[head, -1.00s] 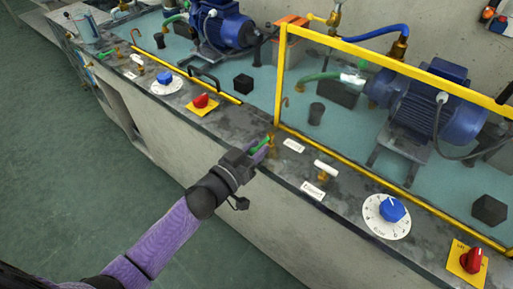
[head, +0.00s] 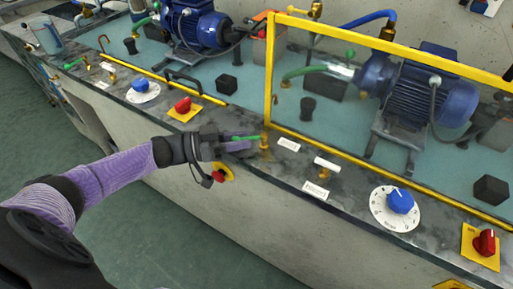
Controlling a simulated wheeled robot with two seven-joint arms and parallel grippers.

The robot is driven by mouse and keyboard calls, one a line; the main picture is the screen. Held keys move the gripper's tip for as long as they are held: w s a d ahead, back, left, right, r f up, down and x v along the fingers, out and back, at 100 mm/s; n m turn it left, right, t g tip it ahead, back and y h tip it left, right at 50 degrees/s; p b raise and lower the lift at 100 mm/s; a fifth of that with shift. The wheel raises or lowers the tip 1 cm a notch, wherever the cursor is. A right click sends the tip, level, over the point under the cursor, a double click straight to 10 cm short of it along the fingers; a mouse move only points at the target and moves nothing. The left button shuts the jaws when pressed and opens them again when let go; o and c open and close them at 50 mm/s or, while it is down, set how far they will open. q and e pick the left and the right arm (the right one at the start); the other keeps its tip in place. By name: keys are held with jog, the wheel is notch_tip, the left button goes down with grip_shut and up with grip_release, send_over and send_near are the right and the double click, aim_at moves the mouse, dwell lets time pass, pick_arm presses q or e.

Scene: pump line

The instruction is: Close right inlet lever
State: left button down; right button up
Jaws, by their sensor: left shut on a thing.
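The right inlet lever is a green handle (head: 246,138) on a brass valve (head: 265,142), by the left end of the right pump's yellow-framed screen. The handle points left in the picture from the valve. My left gripper (head: 238,147) is shut on the handle, and its dark body and fingers hide part of it. The arm reaches in from the left over the bench's front edge. My right gripper is not in view.
A white-handled lever (head: 327,164), blue dial (head: 400,201) and red switch (head: 486,242) sit to the right on the bench. Another red switch (head: 183,105) and blue dial (head: 141,84) sit to the left. The yellow-framed screen (head: 269,70) stands just behind the valve.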

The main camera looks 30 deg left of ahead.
pick_arm(q)
jog(key=b, duration=0.1)
jog(key=m+g+h, duration=0.1)
jog(key=g+b, duration=0.1)
jog(key=shift+w+a+f+m+b, duration=0.25)
jog(key=shift+w+m+b, duration=0.05)
jog(key=shift+m, duration=0.1)
jog(key=shift+w+r+m+g+h+b, duration=0.1)
jog(key=shift+m+g+h+b, duration=0.2)
jog(key=shift+g+h+b, duration=0.15)
jog(key=shift+a+g, duration=0.1)
jog(key=shift+g, duration=0.15)
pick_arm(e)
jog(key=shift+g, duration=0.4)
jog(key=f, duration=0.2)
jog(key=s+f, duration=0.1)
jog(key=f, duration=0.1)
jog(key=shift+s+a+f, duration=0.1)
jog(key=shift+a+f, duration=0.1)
pick_arm(q)
jog(key=shift+r, duration=0.1)
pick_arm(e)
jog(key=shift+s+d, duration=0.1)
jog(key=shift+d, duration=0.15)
pick_arm(q)
jog(key=c, duration=0.7)
grip_release()
jog(key=shift+w, duration=0.1)
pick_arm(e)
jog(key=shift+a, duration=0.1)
